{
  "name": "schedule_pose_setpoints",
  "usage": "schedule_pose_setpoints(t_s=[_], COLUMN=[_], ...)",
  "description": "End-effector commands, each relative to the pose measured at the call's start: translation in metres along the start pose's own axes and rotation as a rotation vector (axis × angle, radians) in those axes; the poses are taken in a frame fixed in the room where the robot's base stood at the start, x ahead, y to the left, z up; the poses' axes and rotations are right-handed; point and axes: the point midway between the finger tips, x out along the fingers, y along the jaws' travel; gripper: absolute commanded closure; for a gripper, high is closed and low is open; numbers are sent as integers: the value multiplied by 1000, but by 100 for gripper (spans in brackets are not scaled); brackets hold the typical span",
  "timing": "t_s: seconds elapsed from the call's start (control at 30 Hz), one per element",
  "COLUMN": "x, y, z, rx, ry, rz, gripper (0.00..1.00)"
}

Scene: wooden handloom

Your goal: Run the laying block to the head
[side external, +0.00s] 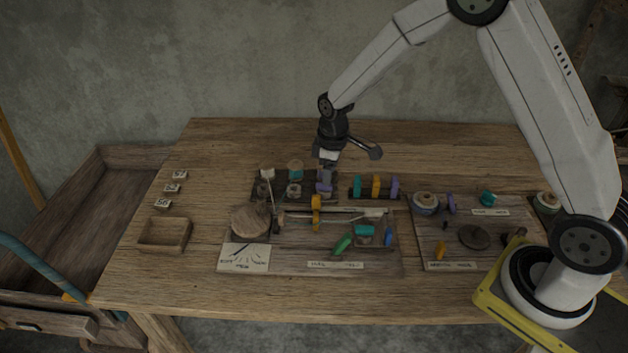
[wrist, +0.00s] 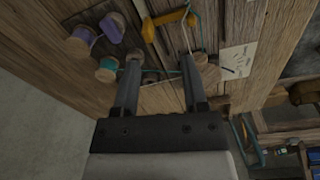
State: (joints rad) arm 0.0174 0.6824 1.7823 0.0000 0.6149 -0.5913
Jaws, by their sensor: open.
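My gripper (side external: 327,160) points down over the back spool rack. In the wrist view its two fingers (wrist: 160,62) are apart with no block between them. An orange-yellow block (side external: 316,212) stands upright across the rod on the middle board; I take it for the laying block. A matching yellow piece (wrist: 149,29) shows beyond the fingertips in the wrist view. A round wooden disc (side external: 250,221) stands at the board's left end, perhaps the head; in the wrist view the disc (wrist: 208,70) is partly behind the right finger. The gripper and block are apart.
A dark rack (side external: 262,195) holds several spools, close under my gripper. Colored pegs (side external: 376,186) stand to its right. A marked card (side external: 244,258) lies front left. A wooden tray (side external: 165,235) sits further left. The back of the table is clear.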

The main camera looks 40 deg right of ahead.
Motion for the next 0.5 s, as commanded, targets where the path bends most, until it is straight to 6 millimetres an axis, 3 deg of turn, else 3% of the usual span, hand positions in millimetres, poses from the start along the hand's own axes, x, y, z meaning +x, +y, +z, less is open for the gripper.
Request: schedule_pose_setpoints(t_s=[0.2,0.5], x=[36,57], y=[18,27], z=[-23,-34], rx=[-127,-210], ry=[-32,-48], rz=[-25,-40], gripper=[44,44])
